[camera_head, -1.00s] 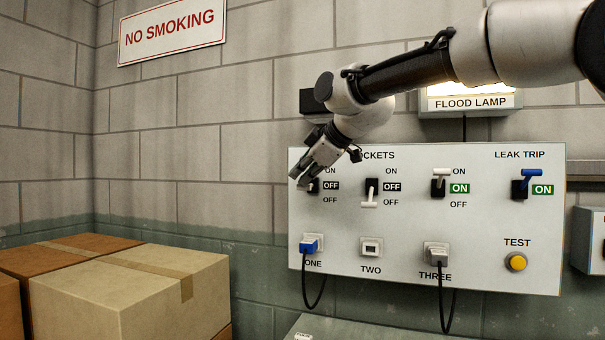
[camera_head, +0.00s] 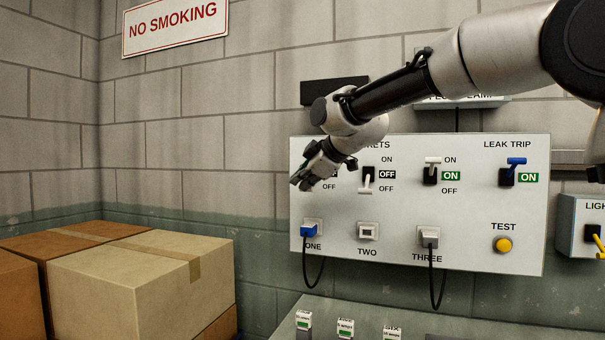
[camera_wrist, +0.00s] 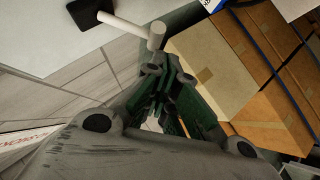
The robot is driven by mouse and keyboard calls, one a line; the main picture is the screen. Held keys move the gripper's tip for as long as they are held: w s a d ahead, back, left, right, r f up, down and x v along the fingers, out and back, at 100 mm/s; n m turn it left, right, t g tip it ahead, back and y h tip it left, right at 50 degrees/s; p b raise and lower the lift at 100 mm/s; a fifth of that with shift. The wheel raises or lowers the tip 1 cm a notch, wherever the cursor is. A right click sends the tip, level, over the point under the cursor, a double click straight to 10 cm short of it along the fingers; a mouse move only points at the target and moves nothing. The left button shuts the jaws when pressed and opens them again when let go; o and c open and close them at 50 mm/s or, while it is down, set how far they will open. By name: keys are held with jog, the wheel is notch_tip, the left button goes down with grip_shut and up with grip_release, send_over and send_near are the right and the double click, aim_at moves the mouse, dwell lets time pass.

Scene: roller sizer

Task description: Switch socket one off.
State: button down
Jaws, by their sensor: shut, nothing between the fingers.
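The switch panel (camera_head: 450,220) is on the wall in the head view. Socket one holds a blue plug (camera_head: 309,230); its switch above is hidden behind my gripper (camera_head: 302,180). In the wrist view a switch lever (camera_wrist: 125,26), a white rod on a black base, shows near the fingers and seems to point down. My gripper (camera_wrist: 168,85) is shut and empty, its tips a little apart from the lever. Switch two (camera_head: 367,180) is down with a black OFF label. Switch three (camera_head: 431,170) is up with a green ON label.
The blue leak trip lever (camera_head: 513,163) is up, its label green ON. The yellow test button (camera_head: 502,244) sits below. Cardboard boxes (camera_head: 140,285) stand at left. A grey surface (camera_head: 450,322) with small labelled items (camera_head: 346,327) lies under the panel.

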jog(key=shift+w+f, duration=0.15)
jog(key=shift+f, duration=0.55)
